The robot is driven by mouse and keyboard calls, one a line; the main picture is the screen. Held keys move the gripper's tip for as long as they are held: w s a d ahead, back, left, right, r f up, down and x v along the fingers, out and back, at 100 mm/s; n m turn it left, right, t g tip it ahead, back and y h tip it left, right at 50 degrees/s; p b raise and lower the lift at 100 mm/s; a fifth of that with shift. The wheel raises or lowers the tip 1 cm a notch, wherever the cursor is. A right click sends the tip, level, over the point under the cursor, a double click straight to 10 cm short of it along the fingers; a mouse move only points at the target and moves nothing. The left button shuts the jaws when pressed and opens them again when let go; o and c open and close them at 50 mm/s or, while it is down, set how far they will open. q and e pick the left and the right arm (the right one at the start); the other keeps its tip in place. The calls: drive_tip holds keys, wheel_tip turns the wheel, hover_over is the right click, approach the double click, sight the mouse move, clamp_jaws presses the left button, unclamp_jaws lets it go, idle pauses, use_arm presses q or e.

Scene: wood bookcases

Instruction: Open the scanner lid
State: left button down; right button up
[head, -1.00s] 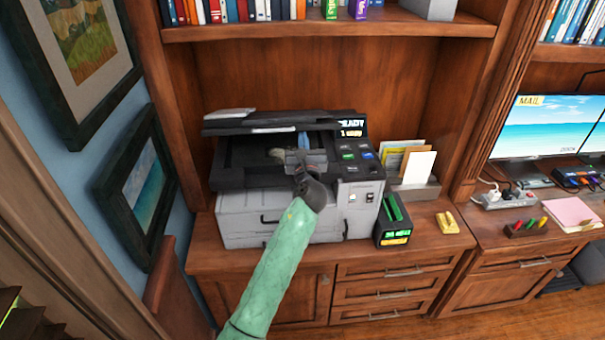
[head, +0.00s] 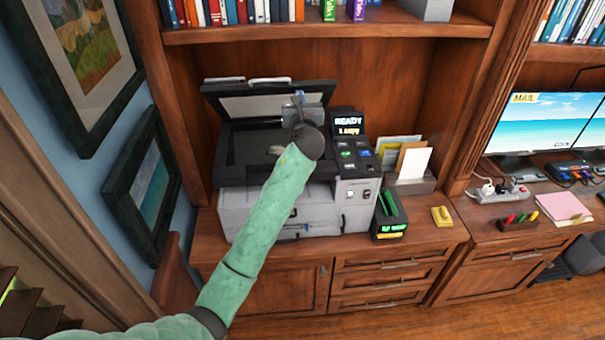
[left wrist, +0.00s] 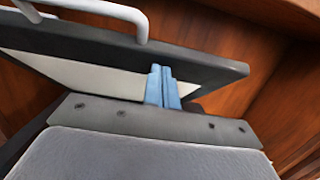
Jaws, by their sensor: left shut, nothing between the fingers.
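The scanner (head: 290,206) stands on the wooden cabinet in the bookcase niche. Its dark lid (head: 226,93) is tilted up at the front, and its pale underside shows. The dark scanner bed (head: 240,150) below is exposed, with a small greyish item on it. My left gripper (head: 299,98) is at the lid's underside, right of its middle. In the left wrist view its blue fingers (left wrist: 162,85) are together, with nothing between them, against or just before the lid (left wrist: 215,72); contact is unclear. My right gripper is out of view.
The control panel (head: 357,165) and a black box with green items (head: 389,216) are at the scanner's right. A paper holder (head: 410,186) and a yellow object (head: 441,216) stand farther right. A shelf of books is above; framed pictures (head: 142,185) hang at left.

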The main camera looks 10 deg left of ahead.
sight(299, 83)
use_arm(q)
drive_tip(key=w+r, duration=0.1)
drive_tip(key=w+a+r, duration=0.1)
drive_tip(key=w+r, duration=0.1)
drive_tip(key=shift+w+r, duration=0.4)
drive_tip(key=shift+w, duration=0.05)
idle(0.4)
